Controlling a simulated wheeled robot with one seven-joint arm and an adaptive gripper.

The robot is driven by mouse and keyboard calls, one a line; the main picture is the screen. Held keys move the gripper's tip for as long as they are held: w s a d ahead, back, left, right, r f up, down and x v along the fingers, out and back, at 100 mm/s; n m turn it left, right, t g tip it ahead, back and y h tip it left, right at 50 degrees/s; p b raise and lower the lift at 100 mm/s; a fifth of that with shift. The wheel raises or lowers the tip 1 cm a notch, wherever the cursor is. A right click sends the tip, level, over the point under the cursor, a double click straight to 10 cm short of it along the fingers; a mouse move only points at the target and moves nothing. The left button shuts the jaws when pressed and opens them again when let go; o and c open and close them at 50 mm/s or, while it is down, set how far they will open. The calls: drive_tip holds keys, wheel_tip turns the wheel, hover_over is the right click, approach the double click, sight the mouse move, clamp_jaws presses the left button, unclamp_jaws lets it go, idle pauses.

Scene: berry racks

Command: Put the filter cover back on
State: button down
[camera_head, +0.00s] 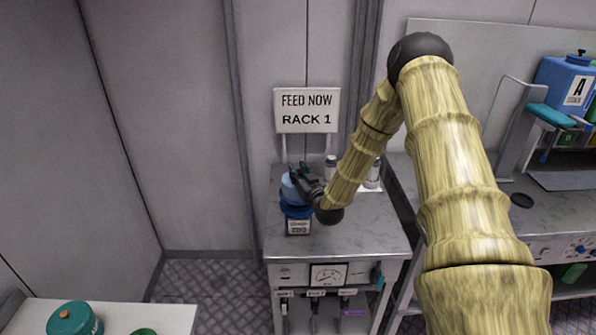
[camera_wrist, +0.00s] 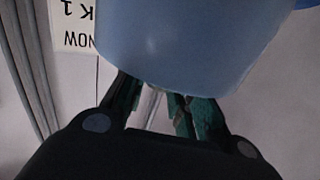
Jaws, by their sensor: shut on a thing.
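A light blue rounded cover (camera_head: 289,188), which looks like the filter cover, is at the left end of my gripper (camera_head: 302,181). My gripper is shut on it. In the wrist view the cover (camera_wrist: 185,45) fills the top middle, just past the fingers of my gripper (camera_wrist: 162,108), and hides what lies behind it. A dark blue round filter body (camera_head: 296,209) with a white label on its front stands on the metal cabinet, directly below the cover in the head view. I cannot tell whether the two touch.
The grey metal cabinet top (camera_head: 350,238) is clear in front. White bottles (camera_head: 372,176) stand behind my gripper. A "FEED NOW RACK 1" sign (camera_head: 307,110) rises at the back. A blue canister (camera_head: 566,82) is far right. A white table (camera_head: 120,315) with a teal-lidded container is lower left.

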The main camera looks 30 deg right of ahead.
drive_tip(key=shift+s+a+f+b, duration=0.1)
drive_tip(key=shift+s+f+b, duration=0.05)
drive_tip(key=shift+f+b, duration=0.4)
wheel_tip(320, 180, down, 2)
drive_tip(key=shift+b, duration=0.65)
drive_tip(key=shift+f+b, duration=0.35)
drive_tip(key=shift+s, duration=0.1)
drive_tip(key=shift+w+f, duration=0.2)
drive_tip(key=shift+f, duration=0.05)
drive_tip(key=c, duration=1.1)
unclamp_jaws()
drive_tip(key=s+a, duration=0.1)
drive_tip(key=s, duration=1.1)
drive_tip(key=shift+a, duration=0.4)
